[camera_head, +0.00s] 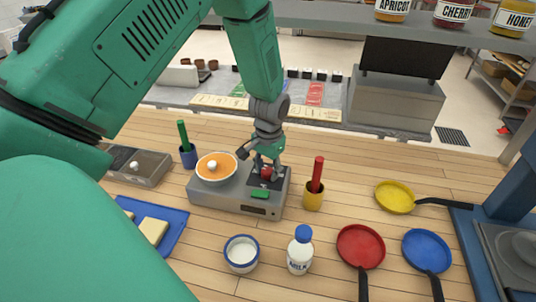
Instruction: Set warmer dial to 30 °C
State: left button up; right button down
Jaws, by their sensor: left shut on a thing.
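The dial's marks cannot be made out. My right gripper is not in view.
A yellow cup with a red-handled tool (313,196) stands close to the right of the warmer. A blue cup with a green-handled tool (188,155) is behind left. A milk bottle (300,252) and white bowl (241,253) stand in front. Several pans (361,246) lie right.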

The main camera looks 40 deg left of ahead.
aim_at(269, 169)
pick_arm(q)
jog(key=shift+w+a+r, duration=0.1)
jog(key=shift+w+r, duration=0.1)
jog(key=shift+w, duration=0.1)
jog(key=o, duration=1.1)
jog(key=shift+o, duration=0.2)
jog(key=shift+f, duration=0.1)
jog(key=shift+s, duration=0.1)
notch_tip(269, 169, up, 12)
jog(key=shift+f, duration=0.15)
